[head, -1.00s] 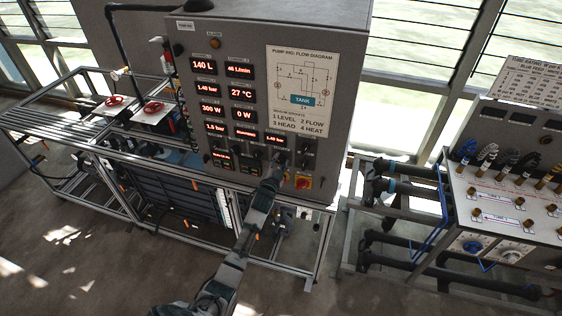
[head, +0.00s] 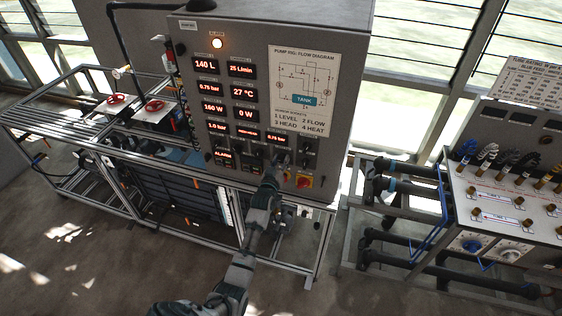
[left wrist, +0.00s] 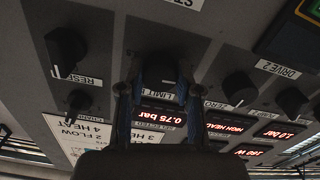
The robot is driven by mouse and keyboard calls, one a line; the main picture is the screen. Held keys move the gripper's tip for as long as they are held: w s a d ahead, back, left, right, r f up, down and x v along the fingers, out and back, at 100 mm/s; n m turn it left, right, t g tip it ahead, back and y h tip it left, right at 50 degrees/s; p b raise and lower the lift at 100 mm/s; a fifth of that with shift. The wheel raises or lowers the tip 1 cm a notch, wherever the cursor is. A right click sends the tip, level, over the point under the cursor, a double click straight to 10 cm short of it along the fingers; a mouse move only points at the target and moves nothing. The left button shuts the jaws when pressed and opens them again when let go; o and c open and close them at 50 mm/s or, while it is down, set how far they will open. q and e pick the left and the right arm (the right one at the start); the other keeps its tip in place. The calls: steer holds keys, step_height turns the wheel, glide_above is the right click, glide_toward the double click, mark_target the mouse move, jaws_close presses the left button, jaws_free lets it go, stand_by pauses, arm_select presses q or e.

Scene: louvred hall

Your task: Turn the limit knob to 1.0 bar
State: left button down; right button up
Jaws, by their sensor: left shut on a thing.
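The dark limit knob (left wrist: 160,66) is in the left wrist view, which shows the panel upside down, above its partly hidden LIMIT label (left wrist: 163,96). My left gripper (left wrist: 160,76) is shut on this knob, one finger on each side; in the head view it is at the panel's lower edge (head: 273,167) and hides most of the knob. A panel display (head: 218,127) reads 1.0 bar; it also shows in the left wrist view (left wrist: 283,131). The SELECTED display (head: 277,138) near the limit knob reads 0.75 bar. My right gripper is out of view.
Other knobs flank the gripper: the RESET-side knob (left wrist: 66,50) and the ZERO-side knob (left wrist: 238,88). A red-and-yellow switch (head: 304,182) is close right of the gripper. A pipe bench (head: 510,205) stands right.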

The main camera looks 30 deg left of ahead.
arm_select(q)
steer(key=shift+d+f+n, duration=0.1)
steer(key=shift+f+n, duration=0.45)
steer(key=shift+n, duration=0.05)
steer(key=c, duration=0.8)
jaws_free()
steer(key=shift+r, duration=0.2)
steer(key=v, duration=1.1)
steer(key=shift+s, duration=0.4)
